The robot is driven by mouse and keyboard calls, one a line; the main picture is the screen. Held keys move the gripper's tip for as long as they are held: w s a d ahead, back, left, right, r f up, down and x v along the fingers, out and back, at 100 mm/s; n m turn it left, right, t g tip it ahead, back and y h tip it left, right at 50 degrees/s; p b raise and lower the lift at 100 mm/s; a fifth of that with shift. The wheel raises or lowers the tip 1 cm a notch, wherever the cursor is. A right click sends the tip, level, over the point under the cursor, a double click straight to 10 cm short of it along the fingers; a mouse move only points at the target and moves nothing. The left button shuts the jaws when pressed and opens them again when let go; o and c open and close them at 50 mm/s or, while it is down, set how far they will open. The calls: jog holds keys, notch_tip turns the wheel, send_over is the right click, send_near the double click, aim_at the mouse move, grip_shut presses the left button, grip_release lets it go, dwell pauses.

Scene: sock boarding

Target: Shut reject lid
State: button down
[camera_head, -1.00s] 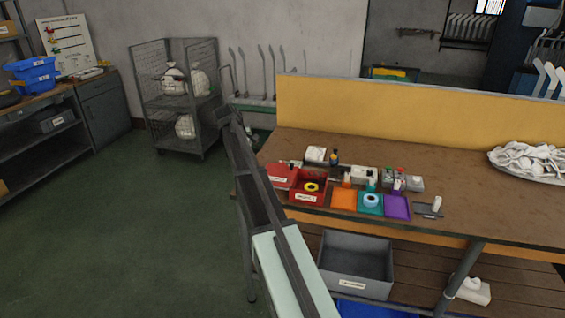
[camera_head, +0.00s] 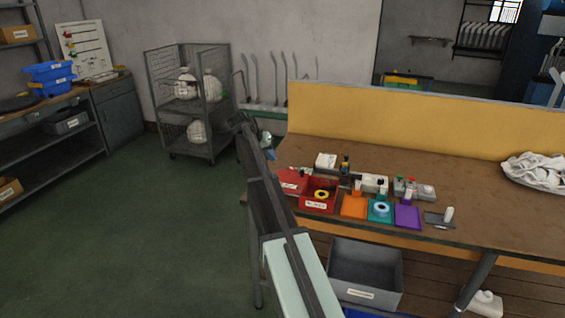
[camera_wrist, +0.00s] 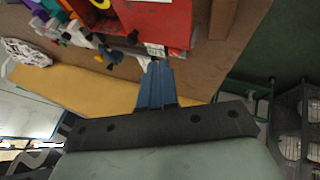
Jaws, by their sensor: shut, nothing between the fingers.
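The red reject box (camera_head: 319,207) stands open on the bench, with a yellow ring inside. Its red lid (camera_head: 291,181) lies folded back on the box's left and carries a white label.
Right of the box are orange (camera_head: 354,206), teal (camera_head: 380,211) and purple (camera_head: 407,217) trays. A white-topped block (camera_head: 326,160) and small bottles stand behind. A grey bin (camera_head: 364,277) is below the bench. A yellow board (camera_head: 400,125) closes the bench's back. Floor at left is clear.

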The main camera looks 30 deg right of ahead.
send_near(293, 177)
jog(key=w+d+f, duration=0.1)
jog(key=f, duration=0.1)
jog(key=w+d+f, duration=0.1)
jog(key=w+d, duration=0.1)
jog(key=shift+f, duration=0.4)
jog(key=shift+s+d+r, duration=0.2)
jog(key=shift+s+d, duration=0.55)
jog(key=shift+d, duration=0.15)
jog(key=shift+s+d, duration=0.35)
jog(key=shift+d, duration=0.25)
jog(key=s+d, duration=0.9)
jog(key=shift+s+d, duration=0.3)
